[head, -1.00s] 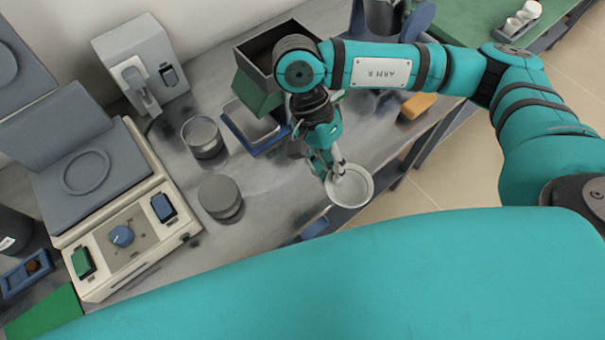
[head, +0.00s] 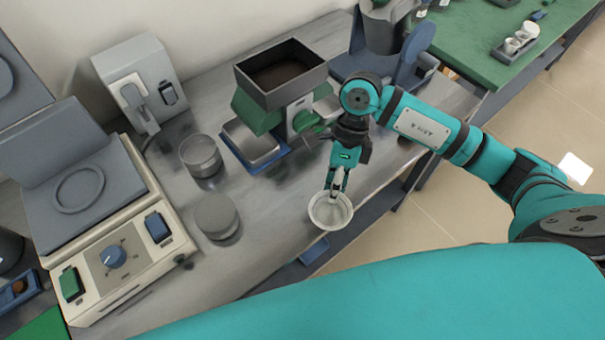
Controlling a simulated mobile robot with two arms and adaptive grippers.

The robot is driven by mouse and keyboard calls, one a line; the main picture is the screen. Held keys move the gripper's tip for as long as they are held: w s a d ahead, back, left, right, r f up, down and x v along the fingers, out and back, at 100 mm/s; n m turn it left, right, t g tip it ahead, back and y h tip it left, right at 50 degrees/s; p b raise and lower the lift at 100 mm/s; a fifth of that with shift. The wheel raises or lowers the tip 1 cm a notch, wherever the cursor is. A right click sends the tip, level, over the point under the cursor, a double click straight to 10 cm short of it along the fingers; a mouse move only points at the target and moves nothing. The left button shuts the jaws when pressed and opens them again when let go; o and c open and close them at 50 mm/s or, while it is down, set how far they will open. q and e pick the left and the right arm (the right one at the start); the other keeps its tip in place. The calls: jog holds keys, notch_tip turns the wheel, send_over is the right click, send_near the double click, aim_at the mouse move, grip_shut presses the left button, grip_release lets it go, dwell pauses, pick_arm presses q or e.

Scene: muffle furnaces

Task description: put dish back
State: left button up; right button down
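A white round dish (head: 330,212) is at the front edge of the grey metal bench, right of the middle of the head view. My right gripper (head: 339,190) comes down over the dish with its fingertips at the far rim. The fingers look closed on the rim, and the dish seems held about level. I cannot tell how far it is above the bench. My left gripper is not in view.
A grey lidded tin (head: 217,215) and an open metal can (head: 201,156) stand left of the dish. A hopper machine (head: 280,75) with a metal tray (head: 252,148) stands behind. A heater unit (head: 118,255) fills the left. Some bench between is bare.

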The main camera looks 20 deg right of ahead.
jog(key=p, duration=0.2)
send_over(301, 188)
jog(key=d, duration=0.1)
jog(key=shift+w+f, duration=0.35)
jog(key=shift+w, duration=0.1)
jog(key=shift+w+f, duration=0.1)
jog(key=shift+w, duration=0.05)
notch_tip(301, 188, down, 3)
jog(key=shift+r+p, duration=0.1)
jog(key=shift+p, duration=0.25)
jog(key=shift+f, duration=0.3)
jog(key=shift+f, duration=0.15)
jog(key=c, duration=1.8)
grip_release()
jog(key=shift+o, duration=0.2)
